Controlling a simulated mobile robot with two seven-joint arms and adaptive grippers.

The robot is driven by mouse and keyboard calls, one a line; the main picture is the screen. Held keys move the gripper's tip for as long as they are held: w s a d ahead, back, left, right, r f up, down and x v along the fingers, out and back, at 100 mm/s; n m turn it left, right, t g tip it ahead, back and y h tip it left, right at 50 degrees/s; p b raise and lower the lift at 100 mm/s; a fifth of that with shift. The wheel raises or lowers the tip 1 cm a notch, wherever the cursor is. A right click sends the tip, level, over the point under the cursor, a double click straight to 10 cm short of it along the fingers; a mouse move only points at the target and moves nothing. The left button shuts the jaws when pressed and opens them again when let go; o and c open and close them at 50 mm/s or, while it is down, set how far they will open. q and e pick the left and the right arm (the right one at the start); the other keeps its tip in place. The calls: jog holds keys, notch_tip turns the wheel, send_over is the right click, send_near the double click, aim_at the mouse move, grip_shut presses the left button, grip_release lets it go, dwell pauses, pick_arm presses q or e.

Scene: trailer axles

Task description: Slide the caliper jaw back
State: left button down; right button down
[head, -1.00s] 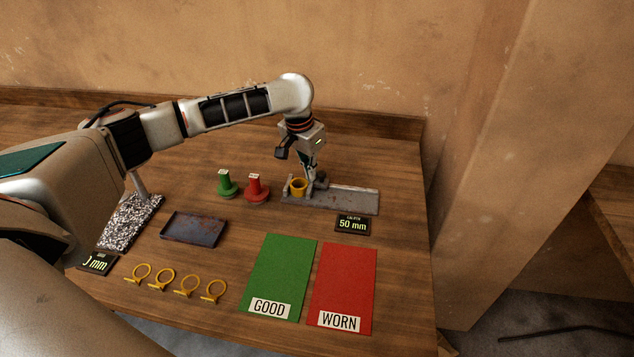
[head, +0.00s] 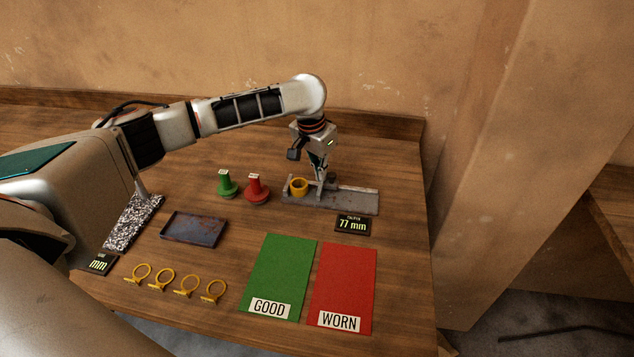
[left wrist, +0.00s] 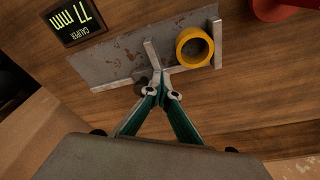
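The grey caliper (head: 355,202) lies on the table with its small readout (head: 353,225) showing 77 mm. A yellow ring (head: 298,187) stands in it near the fixed end. In the left wrist view the ring (left wrist: 194,48) is apart from the upright sliding jaw (left wrist: 151,54), with bare bed between them. My left gripper (head: 320,175) reaches down at the jaw. Its fingertips (left wrist: 161,76) are nearly together around the jaw's near end and partly hide it. A dark knob (left wrist: 138,88) sits beside them. My right gripper is not in view.
Green (head: 227,185) and red (head: 257,189) stamps stand left of the caliper. A dark tray (head: 194,229), several yellow clamp rings (head: 163,278), a green GOOD mat (head: 280,270) and a red WORN mat (head: 344,282) lie in front. Bare table lies right of the caliper.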

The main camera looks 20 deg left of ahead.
aim_at(325, 182)
pick_arm(q)
jog(key=shift+d, duration=0.35)
jog(key=shift+w+d, duration=0.15)
jog(key=shift+d, duration=0.2)
jog(key=shift+w+d, duration=0.1)
jog(key=shift+d, duration=0.35)
jog(key=shift+a, duration=0.15)
dwell(0.5)
jog(key=shift+a+r, duration=0.1)
jog(key=shift+a, duration=0.3)
jog(key=shift+r, duration=3.45)
